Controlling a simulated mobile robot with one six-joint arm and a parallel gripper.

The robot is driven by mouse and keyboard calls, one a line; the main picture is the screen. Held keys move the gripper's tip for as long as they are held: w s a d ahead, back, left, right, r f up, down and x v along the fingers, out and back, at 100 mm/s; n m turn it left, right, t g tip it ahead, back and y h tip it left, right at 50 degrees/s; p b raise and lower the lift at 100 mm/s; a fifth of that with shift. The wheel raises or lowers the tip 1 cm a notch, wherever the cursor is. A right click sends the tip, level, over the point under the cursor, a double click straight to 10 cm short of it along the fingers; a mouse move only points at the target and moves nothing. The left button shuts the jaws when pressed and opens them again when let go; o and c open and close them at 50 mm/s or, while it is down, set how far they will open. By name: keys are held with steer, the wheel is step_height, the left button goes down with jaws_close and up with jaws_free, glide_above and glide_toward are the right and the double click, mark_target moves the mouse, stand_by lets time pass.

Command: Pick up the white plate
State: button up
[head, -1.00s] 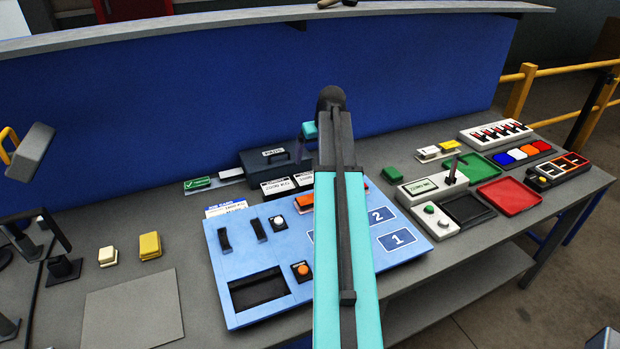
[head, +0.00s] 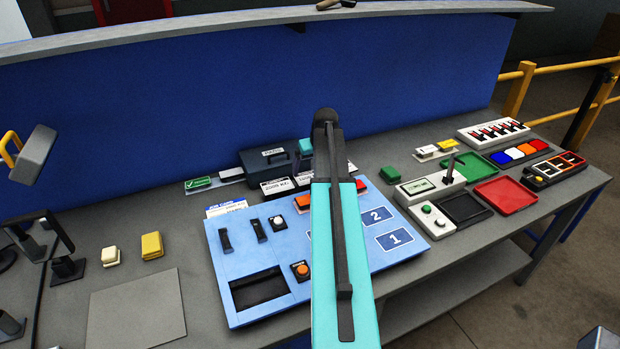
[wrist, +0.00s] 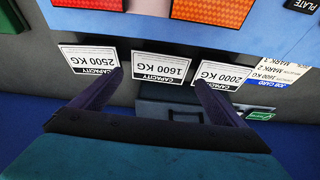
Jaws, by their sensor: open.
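Three white capacity plates with black bands lie in a row in the wrist view. They read 2500 KG (wrist: 88,62), 1600 KG (wrist: 163,67) and 2000 KG (wrist: 232,72). My gripper (wrist: 157,77) is open and empty, with its fingertips on either side of the 1600 KG plate in the picture. The right finger overlaps part of the 2000 KG plate, and the left fingertip reaches the edge of the 2500 KG plate. I cannot tell the height above them. In the head view the 2000 KG plate (head: 277,186) shows behind the blue panel, while my arm hides the fingers.
The blue panel (head: 225,270) with switches and numbered pads lies in front of the plates. A dark box (head: 265,157) stands behind them. A job card (head: 226,208) lies left of them. Coloured trays and switch boxes fill the bench's right side. A blue wall (head: 130,120) rises behind.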

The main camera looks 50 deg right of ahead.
mark_target(310, 177)
steer(key=shift+w+f, duration=0.1)
steer(key=shift+p+x, duration=1.1)
steer(key=shift+p, duration=0.05)
steer(key=shift+p+x, duration=0.55)
steer(key=shift+x, duration=0.85)
steer(key=c, duration=0.7)
steer(key=shift+c, duration=0.2)
steer(key=shift+r, duration=0.2)
